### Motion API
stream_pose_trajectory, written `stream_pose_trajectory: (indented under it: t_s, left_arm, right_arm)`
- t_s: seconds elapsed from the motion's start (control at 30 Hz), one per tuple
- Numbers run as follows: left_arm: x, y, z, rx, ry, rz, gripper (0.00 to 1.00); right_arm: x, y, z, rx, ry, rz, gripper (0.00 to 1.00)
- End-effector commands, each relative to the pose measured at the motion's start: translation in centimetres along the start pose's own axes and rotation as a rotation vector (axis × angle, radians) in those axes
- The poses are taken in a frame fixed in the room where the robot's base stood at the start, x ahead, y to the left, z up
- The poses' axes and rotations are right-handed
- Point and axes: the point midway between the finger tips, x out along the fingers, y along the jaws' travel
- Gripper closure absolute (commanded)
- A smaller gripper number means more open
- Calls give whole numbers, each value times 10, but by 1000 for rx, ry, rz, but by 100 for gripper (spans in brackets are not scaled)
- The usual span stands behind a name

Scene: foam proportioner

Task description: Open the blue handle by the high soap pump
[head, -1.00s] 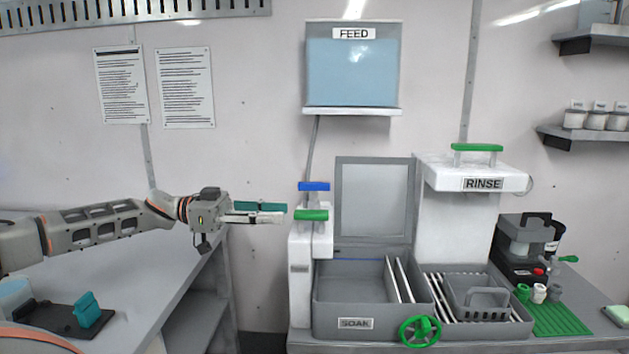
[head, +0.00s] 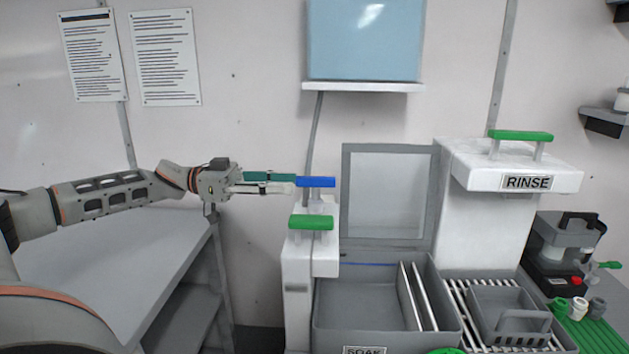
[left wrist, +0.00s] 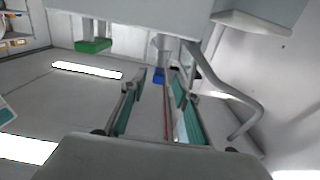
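The blue handle (head: 316,182) is a short horizontal bar on top of the white soap pump (head: 297,268), behind a green handle (head: 310,223). My left gripper (head: 293,183) is open, with teal finger pads, and points right. Its fingertips are at the left end of the blue handle. In the left wrist view the blue handle (left wrist: 159,76) shows in the gap between the two open fingers (left wrist: 158,86), near their tips. I cannot tell whether they touch it. The green handle (left wrist: 93,46) is off to the left there. My right gripper is not in view.
A grey soak basin (head: 365,318) with an upright lid (head: 388,197) stands right of the pump. The white rinse unit (head: 470,215) with a green handle (head: 520,135) is further right. The light-blue feed tank (head: 364,40) hangs above. A grey table (head: 120,275) lies below my left arm.

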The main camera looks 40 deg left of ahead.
Motion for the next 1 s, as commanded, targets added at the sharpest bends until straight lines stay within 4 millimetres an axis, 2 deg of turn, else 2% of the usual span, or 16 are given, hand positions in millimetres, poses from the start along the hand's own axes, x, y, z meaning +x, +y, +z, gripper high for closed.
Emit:
stream_pose_trajectory:
  t_s: [0.2,0.4,0.6,0.83,0.93,0.97,1.0]
  left_arm:
    - [34,1,-4,2,5,4,69]
    - [60,0,-3,2,4,2,69]
    - [70,0,-1,1,2,1,69]
    - [70,0,-1,1,1,0,69]
    - [70,0,-1,1,1,0,95]
    - [70,0,-1,1,1,0,100]
    - [70,0,-1,1,1,0,100]
  right_arm:
    - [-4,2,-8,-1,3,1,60]
    - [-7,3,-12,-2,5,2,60]
    - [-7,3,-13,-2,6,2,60]
    - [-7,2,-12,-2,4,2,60]
    - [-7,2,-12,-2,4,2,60]
    - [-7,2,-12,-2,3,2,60]
    - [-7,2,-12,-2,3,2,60]
